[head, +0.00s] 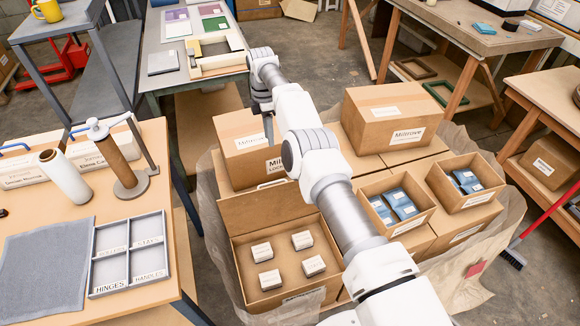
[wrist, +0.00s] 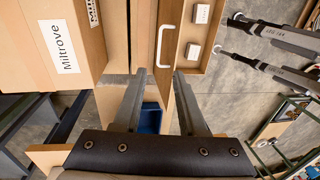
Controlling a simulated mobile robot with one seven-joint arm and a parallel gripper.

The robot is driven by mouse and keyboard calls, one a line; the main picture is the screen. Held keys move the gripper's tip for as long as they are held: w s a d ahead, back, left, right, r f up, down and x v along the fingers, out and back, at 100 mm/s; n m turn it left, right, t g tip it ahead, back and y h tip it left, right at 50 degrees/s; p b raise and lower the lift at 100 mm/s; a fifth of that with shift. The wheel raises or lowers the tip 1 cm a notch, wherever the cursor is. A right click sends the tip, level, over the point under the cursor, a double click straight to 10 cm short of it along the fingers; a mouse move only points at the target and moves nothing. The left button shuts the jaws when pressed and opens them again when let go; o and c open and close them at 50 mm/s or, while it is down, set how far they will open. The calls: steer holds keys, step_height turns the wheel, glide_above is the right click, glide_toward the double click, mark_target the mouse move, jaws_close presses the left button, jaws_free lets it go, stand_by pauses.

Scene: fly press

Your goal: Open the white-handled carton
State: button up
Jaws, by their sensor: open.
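The white-handled carton (head: 236,262) stands on the cardboard stack in the head view, with its lid panel (head: 265,211) raised at the far side. Several small white labelled boxes show inside it. Its white handle (head: 271,184) is at the top edge of that panel. In the wrist view the white handle (wrist: 161,46) is on a brown panel, just beyond the fingertips. My gripper (wrist: 157,75) is open and empty, with the handle ahead of its gap and apart from the fingers. In the head view my gripper is small and partly hidden beside the Miltrove carton.
A closed Miltrove carton (head: 245,150) stands close behind the raised lid; another (head: 395,115) is at the back right. Two open cartons with blue packs, one of them here (head: 397,205), stand to the right. A left workbench (head: 60,205) holds rolls and a divided tray (head: 128,253).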

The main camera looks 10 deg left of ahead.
step_height(320, 180, down, 17)
steer(key=s+b, duration=0.2)
steer(key=b, duration=1.3)
steer(key=shift+s+d, duration=0.2)
steer(key=shift+d, duration=0.15)
steer(key=shift+c, duration=0.2)
jaws_close()
stand_by(1.1)
